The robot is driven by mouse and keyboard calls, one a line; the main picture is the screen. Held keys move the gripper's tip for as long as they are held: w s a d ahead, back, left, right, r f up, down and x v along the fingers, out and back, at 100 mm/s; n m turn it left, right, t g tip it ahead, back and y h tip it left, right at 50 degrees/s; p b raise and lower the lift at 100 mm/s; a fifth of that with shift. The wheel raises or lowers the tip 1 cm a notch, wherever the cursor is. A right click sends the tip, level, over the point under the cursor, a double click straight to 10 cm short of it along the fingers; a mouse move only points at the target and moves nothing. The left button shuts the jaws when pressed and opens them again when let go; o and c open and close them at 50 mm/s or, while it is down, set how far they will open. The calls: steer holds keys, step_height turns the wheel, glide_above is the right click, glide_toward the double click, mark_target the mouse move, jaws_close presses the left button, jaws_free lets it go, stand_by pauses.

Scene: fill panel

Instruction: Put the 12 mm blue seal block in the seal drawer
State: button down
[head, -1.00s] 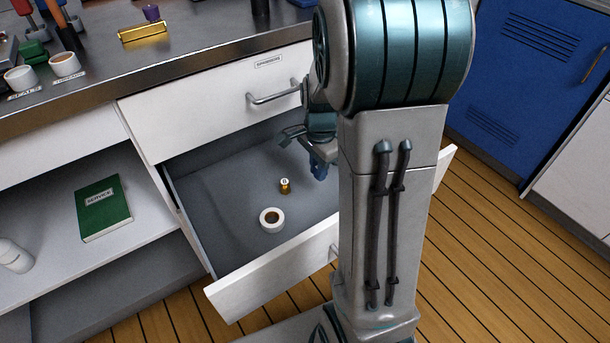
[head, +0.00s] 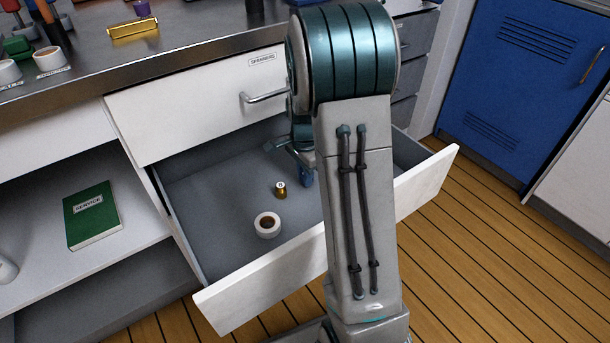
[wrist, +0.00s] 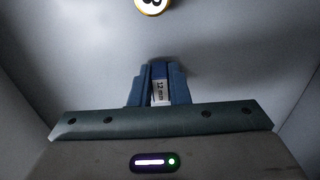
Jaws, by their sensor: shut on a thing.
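My gripper (head: 304,165) reaches down inside the open drawer (head: 195,205), partly behind my own arm in the head view. It is shut on the blue seal block, whose pale "12 mm" label shows between the blue fingers in the wrist view (wrist: 159,92). In the head view, blue shows at the gripper's lower end, but finger and block cannot be told apart. I cannot tell whether the block touches the drawer floor.
A small brass item (head: 280,190) and a white ring-shaped roll (head: 267,225) stand in the drawer. Above is a closed drawer labelled "SPANNERS" (head: 190,105). A green "SERVICE" book (head: 92,215) lies on the left shelf. A blue cabinet (head: 520,80) stands at right.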

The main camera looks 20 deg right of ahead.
steer(key=shift+f, duration=0.2)
steer(key=c, duration=1.4)
jaws_free()
steer(key=shift+r, duration=0.1)
step_height(320, 180, up, 12)
steer(key=p, duration=0.4)
steer(key=s+a+r+n, duration=0.1)
steer(key=s+a+n, duration=0.2)
steer(key=s+n, duration=0.2)
steer(key=s+a+r+n, duration=0.1)
steer(key=s+a+n, duration=0.3)
steer(key=s, duration=0.4)
steer(key=s+a+r+n+t, duration=0.1)
steer(key=s+a+n, duration=0.2)
steer(key=s+n, duration=0.4)
steer(key=shift+a, duration=0.15)
